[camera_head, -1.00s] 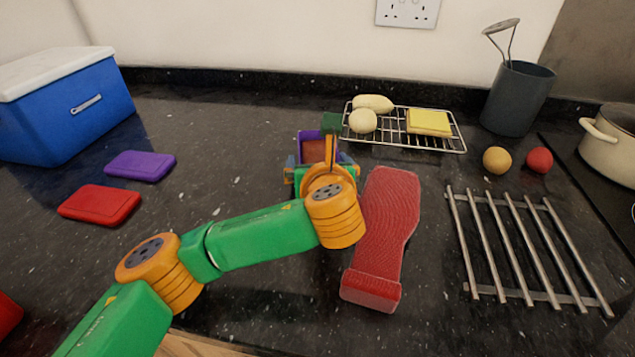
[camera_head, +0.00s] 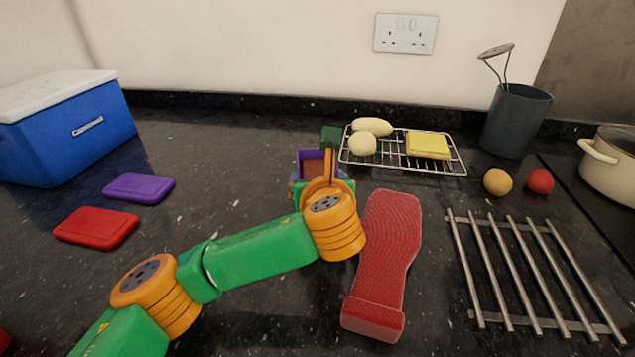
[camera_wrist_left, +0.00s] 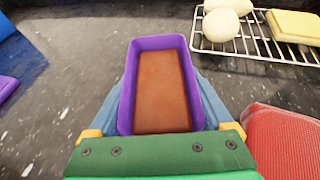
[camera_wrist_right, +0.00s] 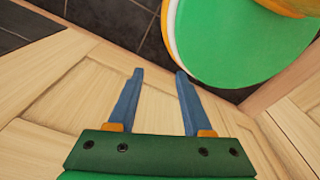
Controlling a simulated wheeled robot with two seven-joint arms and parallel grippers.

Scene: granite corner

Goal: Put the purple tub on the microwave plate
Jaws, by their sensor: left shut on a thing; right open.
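The purple tub (camera_head: 299,162), with brown contents inside, is between the fingers of my left gripper (camera_head: 318,178). In the left wrist view the tub (camera_wrist_left: 129,88) is level, with a blue finger along each side, and the gripper is shut on it. In the head view my arm hides its near part, and I cannot tell how far it is above the counter. My right gripper (camera_wrist_right: 160,74) is open and empty, over a light wooden surface, and is outside the head view. No microwave plate is in view.
A red mitt-like thing (camera_head: 383,255) lies right of my left gripper. Behind is a wire rack (camera_head: 394,160) with pale foods and a yellow block. A metal trivet (camera_head: 535,270) is right. A purple lid (camera_head: 139,187), red lid (camera_head: 97,227) and blue cool box (camera_head: 75,135) are left.

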